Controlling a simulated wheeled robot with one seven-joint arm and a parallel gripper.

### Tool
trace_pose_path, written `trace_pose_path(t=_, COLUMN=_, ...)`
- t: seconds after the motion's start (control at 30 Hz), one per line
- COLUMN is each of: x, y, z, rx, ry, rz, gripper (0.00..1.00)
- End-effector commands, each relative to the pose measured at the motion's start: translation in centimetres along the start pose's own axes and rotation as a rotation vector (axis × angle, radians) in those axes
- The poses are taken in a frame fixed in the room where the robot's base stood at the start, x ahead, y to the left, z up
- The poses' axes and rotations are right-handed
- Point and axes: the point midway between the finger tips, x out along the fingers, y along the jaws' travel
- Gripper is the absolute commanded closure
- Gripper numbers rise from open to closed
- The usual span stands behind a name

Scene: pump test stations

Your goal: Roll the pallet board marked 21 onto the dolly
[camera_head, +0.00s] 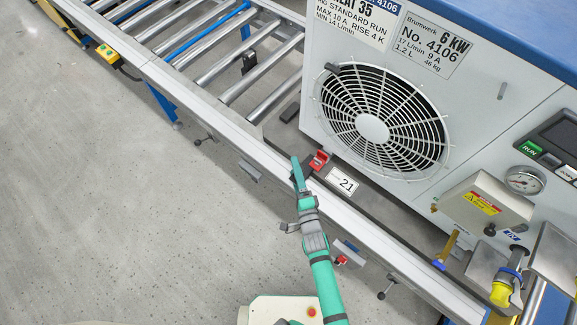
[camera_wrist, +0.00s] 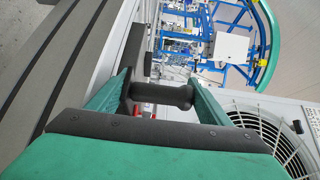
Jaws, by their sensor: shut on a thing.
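The pallet board (camera_head: 381,201) shows as a dark edge beneath a large grey pump test unit (camera_head: 465,115), with a white label reading 21 (camera_head: 343,183). The board stands behind the pale side rail of a roller track. My gripper (camera_head: 297,168) is at that rail, just left of the label and beside a red block (camera_head: 319,160). In the wrist view, its green fingers are closed around a dark cylindrical handle (camera_wrist: 165,95), which joins a dark upright bar (camera_wrist: 134,55). I cannot tell what the bar belongs to. I cannot make out the dolly with certainty.
Open rollers (camera_head: 235,60) run to the upper left of the unit, with a blue bar (camera_head: 208,35) across them. A yellow button box (camera_head: 107,51) hangs outside the rail. The grey floor (camera_head: 120,200) on the left is clear. Small levers stick out below the rail.

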Motion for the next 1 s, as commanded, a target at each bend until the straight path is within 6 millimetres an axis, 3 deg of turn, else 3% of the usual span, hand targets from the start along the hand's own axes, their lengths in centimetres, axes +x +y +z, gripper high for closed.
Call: trace_pose_path(t=1.0, x=-7.8, y=0.3, z=-5.7, rx=-0.003, ry=-0.001, rz=0.008, gripper=0.90)
